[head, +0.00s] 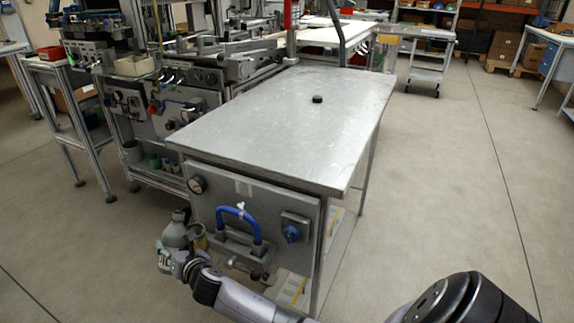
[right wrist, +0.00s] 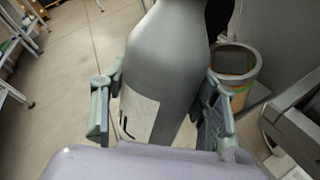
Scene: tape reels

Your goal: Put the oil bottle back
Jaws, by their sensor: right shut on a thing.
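The oil bottle (head: 174,236) is grey with a pale label, in the lower left of the head view, in front of the metal bench's end panel. It fills the middle of the right wrist view (right wrist: 165,75), its top cut off by the frame edge. My right gripper (head: 178,262) is shut around the bottle's body, with one finger on each side in the right wrist view (right wrist: 160,112). An open round holder (right wrist: 236,66) stands close beside the bottle, partly behind my finger. My left gripper is out of view.
The metal bench (head: 270,110) has a clear top apart from a small black knob (head: 317,99). Its end panel carries a blue handle (head: 240,218), a gauge (head: 198,185) and a blue knob (head: 291,232). Open floor (head: 450,190) lies to the right.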

